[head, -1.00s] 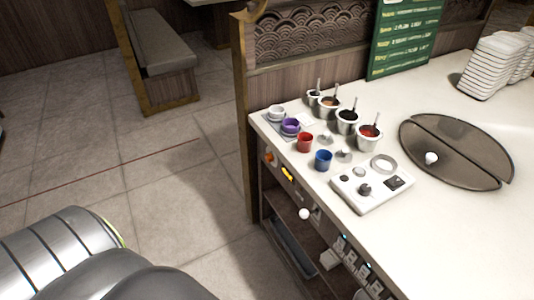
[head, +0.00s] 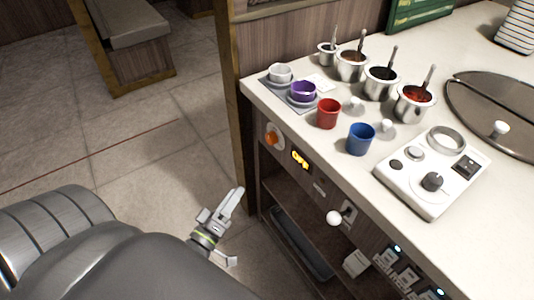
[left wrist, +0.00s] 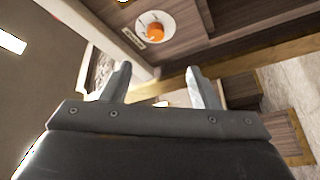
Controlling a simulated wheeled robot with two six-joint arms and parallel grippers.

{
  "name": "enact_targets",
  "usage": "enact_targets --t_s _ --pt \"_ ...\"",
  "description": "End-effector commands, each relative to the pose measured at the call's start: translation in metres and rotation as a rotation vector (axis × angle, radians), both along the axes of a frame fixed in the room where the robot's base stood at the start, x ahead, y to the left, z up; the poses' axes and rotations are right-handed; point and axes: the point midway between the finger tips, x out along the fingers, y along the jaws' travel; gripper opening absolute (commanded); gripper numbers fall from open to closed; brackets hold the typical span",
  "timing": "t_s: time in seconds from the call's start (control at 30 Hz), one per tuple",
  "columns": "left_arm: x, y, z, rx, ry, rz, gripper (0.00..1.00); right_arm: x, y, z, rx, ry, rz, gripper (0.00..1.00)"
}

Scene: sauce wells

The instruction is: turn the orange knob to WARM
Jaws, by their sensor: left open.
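The orange knob (head: 271,138) sits on a pale round plate on the front panel of the counter, near its left corner. It also shows in the left wrist view (left wrist: 155,31), above and beyond the fingers, with a small label beside it. Its setting is too small to read. My left gripper (head: 232,228) is open and empty, below and left of the knob, apart from the counter. Its two spread fingers show in the left wrist view (left wrist: 157,82). My right gripper is not in view.
A white ball-shaped handle (head: 334,218) sticks out lower on the front. Cups, a red cup (head: 328,113), a blue cup (head: 360,139) and several sauce pots stand above on the counter. The floor left of the counter is clear.

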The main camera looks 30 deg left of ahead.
Motion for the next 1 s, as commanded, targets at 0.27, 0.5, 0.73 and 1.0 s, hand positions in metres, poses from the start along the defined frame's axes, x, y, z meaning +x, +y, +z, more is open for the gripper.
enact_targets --t_s 0.27,0.5,0.73,1.0 --pt "0.027 0.0 0.015 -0.015 -0.03 -0.009 0.55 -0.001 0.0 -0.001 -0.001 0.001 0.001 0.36" --pt "0.075 0.001 0.025 -0.016 -0.028 -0.009 0.55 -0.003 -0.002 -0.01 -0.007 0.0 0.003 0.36" --pt "0.12 0.003 0.035 -0.014 -0.026 -0.008 0.55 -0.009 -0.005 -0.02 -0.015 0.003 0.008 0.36" --pt "0.159 0.004 0.042 -0.014 -0.024 -0.007 0.55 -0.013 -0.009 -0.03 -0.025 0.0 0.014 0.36"
